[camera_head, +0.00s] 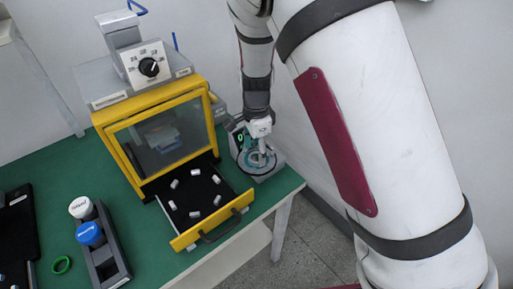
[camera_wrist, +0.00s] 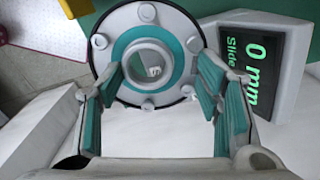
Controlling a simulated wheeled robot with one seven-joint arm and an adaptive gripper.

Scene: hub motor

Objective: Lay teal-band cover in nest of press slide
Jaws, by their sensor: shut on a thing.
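The teal-band cover (camera_wrist: 178,77) is a round grey disc with a teal ring, a central hole and several bolt heads around its rim. It also shows in the head view (camera_head: 258,168), at the grey readout device. My gripper (camera_head: 262,147) points down at it, its fingers shut on the cover in the wrist view (camera_wrist: 158,70). I cannot tell whether the cover touches the surface below. The press slide (camera_head: 184,220) is a black drawer with a yellow front, pulled out of the yellow-framed press (camera_head: 160,140). Several white pegs stand around it in a ring, with its middle empty.
The readout (camera_wrist: 252,50) shows "0 mm Slide". A dark rack (camera_head: 112,265) with white-capped (camera_head: 82,208) and blue-capped (camera_head: 90,233) bottles stands left of the slide. A green ring (camera_head: 62,265) lies beside it. A black tray (camera_head: 18,225) is at far left.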

